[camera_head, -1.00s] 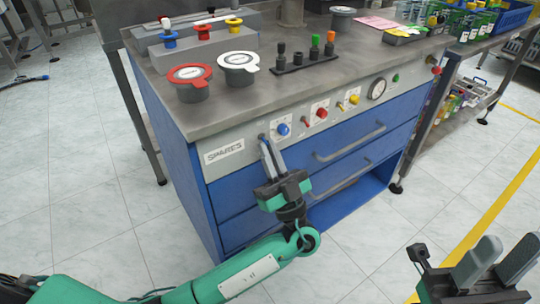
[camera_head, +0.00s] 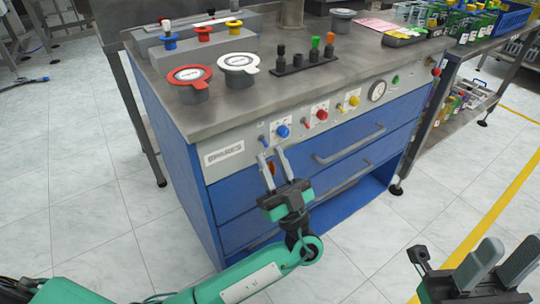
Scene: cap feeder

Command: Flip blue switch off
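The blue switch (camera_head: 263,141) is a small toggle on the grey front panel, left of a round blue knob (camera_head: 283,131). Its exact lever position is too small to tell. My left gripper (camera_head: 271,153) is just below the blue switch and knob, in front of the panel's lower edge. Its two grey fingers are apart with nothing between them, and the switch shows clear above them. My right gripper (camera_head: 509,242) is at the bottom right, away from the cabinet, with its fingers apart and empty.
Drawer handles (camera_head: 350,145) stick out below. Red-rimmed (camera_head: 188,84) and white-rimmed (camera_head: 239,70) containers stand on the worktop.

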